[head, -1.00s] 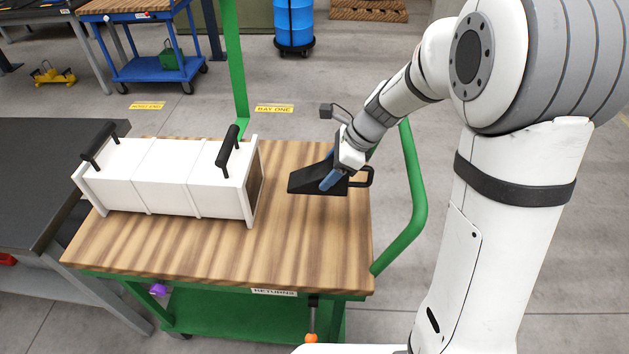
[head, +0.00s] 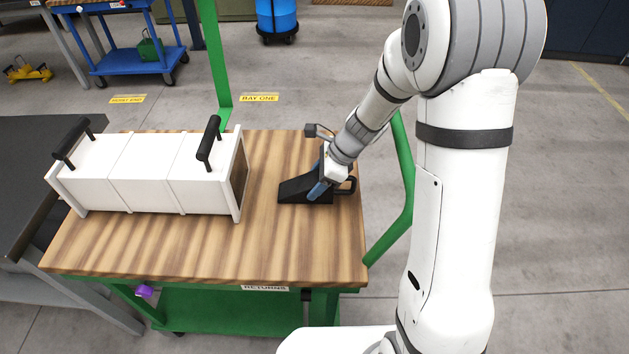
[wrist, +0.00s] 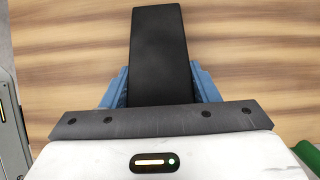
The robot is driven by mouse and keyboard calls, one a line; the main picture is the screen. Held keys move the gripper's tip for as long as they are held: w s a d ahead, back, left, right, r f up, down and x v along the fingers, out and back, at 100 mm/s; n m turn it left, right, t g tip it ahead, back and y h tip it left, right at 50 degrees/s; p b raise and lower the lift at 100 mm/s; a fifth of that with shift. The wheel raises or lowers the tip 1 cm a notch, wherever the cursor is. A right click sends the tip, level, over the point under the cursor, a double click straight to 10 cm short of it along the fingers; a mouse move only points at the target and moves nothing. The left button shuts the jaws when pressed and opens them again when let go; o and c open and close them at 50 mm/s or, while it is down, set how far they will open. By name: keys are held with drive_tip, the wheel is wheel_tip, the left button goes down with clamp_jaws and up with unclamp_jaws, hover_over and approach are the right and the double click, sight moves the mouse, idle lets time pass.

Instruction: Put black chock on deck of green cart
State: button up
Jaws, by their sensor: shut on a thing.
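The black chock (head: 297,190) is a wedge with a loop handle at its right end. It is at the right part of the wooden deck (head: 200,250) of the green cart (head: 240,310), low over the wood or touching it; I cannot tell which. My gripper (head: 318,190) is shut on the chock, its blue fingers on either side of it. In the wrist view the chock (wrist: 160,55) lies between the blue fingers (wrist: 160,88), with wood grain behind it. The body of my gripper hides the chock's near end there.
A long white box (head: 150,175) with two black handles stands on the left of the deck. A dark-topped table (head: 30,170) is beside the cart at left. Green upright rails (head: 213,60) rise at the deck's ends. The front of the deck is clear.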

drive_tip(key=o, duration=1.4)
drive_tip(key=p+v, duration=0.1)
drive_tip(key=v, duration=1.1)
drive_tip(key=shift+r+p, duration=0.1)
drive_tip(key=shift+p, duration=0.25)
